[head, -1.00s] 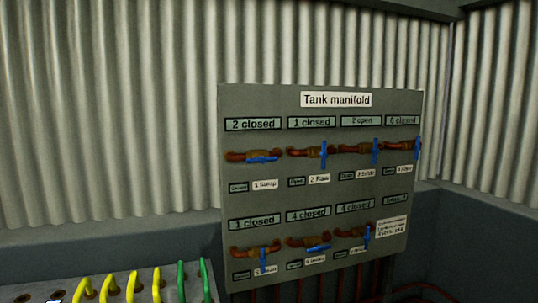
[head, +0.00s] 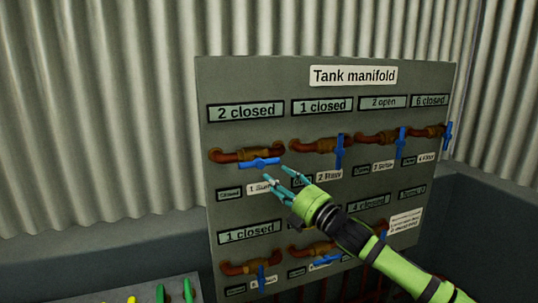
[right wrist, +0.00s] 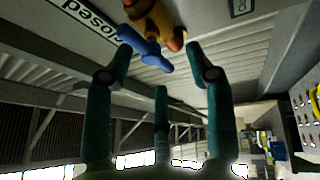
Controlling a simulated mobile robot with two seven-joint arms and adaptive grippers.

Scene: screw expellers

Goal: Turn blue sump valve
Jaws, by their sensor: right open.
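The blue sump valve handle (head: 260,163) lies about level across its brown and copper pipe fitting (head: 240,154), at the upper left of the manifold panel. A white label, partly covered, reads "1 Sump" (head: 258,188) under it. My right gripper (head: 276,171) is open and empty, its teal fingertips just below and right of the handle. In the right wrist view, the handle (right wrist: 146,48) and orange fitting (right wrist: 156,18) show beyond the spread fingers (right wrist: 158,60). No contact is visible. My left gripper is not in view.
My forearm covers part of the lower row. Yellow and green levers (head: 160,292) stand at the bottom left.

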